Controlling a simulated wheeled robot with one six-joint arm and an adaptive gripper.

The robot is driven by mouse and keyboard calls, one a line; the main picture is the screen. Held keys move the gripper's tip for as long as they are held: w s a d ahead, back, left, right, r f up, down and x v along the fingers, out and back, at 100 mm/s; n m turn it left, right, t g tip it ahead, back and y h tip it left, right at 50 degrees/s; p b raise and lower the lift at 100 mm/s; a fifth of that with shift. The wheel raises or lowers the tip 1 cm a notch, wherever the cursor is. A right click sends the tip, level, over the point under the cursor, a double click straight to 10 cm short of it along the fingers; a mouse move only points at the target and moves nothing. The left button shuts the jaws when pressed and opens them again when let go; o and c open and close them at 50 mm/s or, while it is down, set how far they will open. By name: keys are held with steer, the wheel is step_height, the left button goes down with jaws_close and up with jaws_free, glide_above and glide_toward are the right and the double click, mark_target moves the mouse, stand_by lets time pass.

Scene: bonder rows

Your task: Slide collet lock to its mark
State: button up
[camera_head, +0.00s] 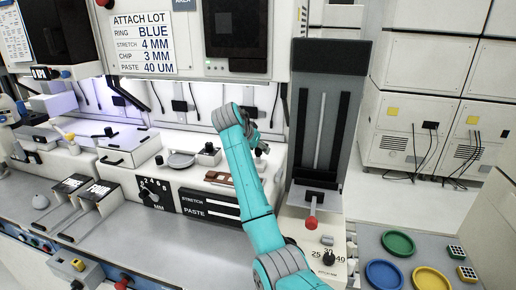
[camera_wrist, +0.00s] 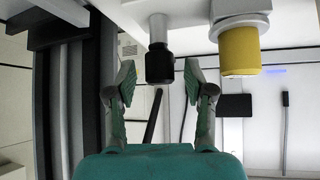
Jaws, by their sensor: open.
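My gripper (camera_wrist: 157,82) is open in the wrist view, its two fingers apart. A grey cylinder with a black end (camera_wrist: 160,64) is in the gap between the fingertips in the picture; I see no clear contact. A thicker yellow cylinder (camera_wrist: 239,51) is to its right. No label shows which part is the collet lock, and no mark for it can be read. In the head view my gripper (camera_head: 259,147) is small and partly hidden behind my teal arm, above the bench beside the tall dark column.
The dark column (camera_head: 355,110) stands right of my arm, with a red-knobbed lever (camera_head: 310,222) below. A sign (camera_head: 142,42) reads ring blue, stretch 4 mm, chip 3 mm, paste 40 um. Green (camera_head: 397,243), blue (camera_head: 383,275) and yellow (camera_head: 432,279) rings lie at the right.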

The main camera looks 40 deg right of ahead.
jaws_close()
steer(key=n+t, duration=0.1)
steer(key=n, duration=0.1)
steer(key=n+t+y, duration=0.1)
steer(key=n, duration=0.1)
steer(key=shift+s+d+t+y, duration=0.1)
steer(key=shift+t+y, duration=0.2)
steer(key=n+t+y, duration=0.2)
steer(key=n+y, duration=0.1)
steer(key=n, duration=0.1)
steer(key=shift+n, duration=0.3)
steer(key=n+y, duration=0.3)
steer(key=n, duration=0.1)
steer(key=shift+d+t, duration=0.1)
steer(key=shift+t, duration=0.3)
steer(key=n+y, duration=0.3)
steer(key=n, duration=0.1)
steer(key=shift+y, duration=0.3)
steer(key=shift+n+g, duration=0.3)
steer(key=shift+n, duration=0.2)
